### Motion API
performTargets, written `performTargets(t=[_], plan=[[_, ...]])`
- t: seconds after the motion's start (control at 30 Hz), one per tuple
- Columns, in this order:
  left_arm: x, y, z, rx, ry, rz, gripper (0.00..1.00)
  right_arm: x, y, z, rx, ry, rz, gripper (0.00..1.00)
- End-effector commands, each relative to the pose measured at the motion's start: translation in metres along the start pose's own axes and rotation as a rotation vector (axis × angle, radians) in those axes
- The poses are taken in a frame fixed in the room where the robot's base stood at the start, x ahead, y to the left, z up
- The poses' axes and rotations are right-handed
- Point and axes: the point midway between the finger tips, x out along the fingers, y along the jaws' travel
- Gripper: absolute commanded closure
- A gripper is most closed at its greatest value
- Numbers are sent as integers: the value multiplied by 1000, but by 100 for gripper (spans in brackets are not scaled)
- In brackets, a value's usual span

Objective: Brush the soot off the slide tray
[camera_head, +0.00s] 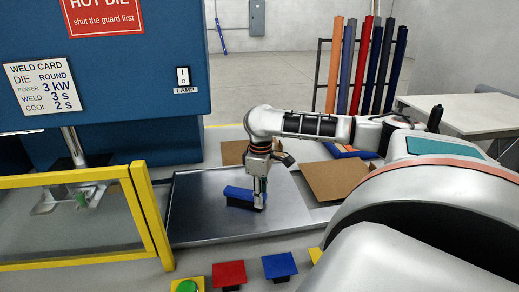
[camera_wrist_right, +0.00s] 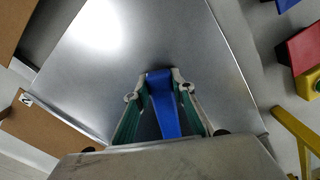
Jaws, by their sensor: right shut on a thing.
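The slide tray (camera_head: 195,212) is a flat grey metal sheet with a low rim on the bench; it also fills much of the right wrist view (camera_wrist_right: 95,85). I cannot make out clear soot on its visible surface. My right gripper (camera_head: 260,192) points down over the tray's middle and is shut on a blue brush (camera_head: 238,194). In the right wrist view the brush (camera_wrist_right: 163,105) sits between the two fingers. Its dark underside is at or close to the tray; I cannot tell whether it touches. My left gripper is not in view.
A yellow-framed guard (camera_head: 148,215) stands left of the tray, below the blue welder (camera_head: 140,70). Red (camera_head: 229,274) and blue (camera_head: 280,266) pads and a green button (camera_head: 187,287) line the front. Brown boards (camera_head: 333,178) lie right of and behind the tray.

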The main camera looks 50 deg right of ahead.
Motion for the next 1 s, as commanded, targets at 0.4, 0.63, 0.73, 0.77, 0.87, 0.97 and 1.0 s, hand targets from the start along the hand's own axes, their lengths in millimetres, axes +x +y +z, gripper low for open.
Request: performTargets(t=[0.4,0.63,0.73,0.77,0.87,0.97,1.0], plan=[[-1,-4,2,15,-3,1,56,1,-22,12,-1,-1,1,98],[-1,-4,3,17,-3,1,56,1,-33,17,1,1,1,98],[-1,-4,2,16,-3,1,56,1,-34,18,2,1,0,98],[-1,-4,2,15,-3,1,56,1,-33,19,2,0,1,98],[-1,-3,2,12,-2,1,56,1,-31,24,2,-1,1,98],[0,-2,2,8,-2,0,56,1,-28,29,3,-1,1,98],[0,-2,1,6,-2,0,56,1,-28,30,2,-1,1,98]])
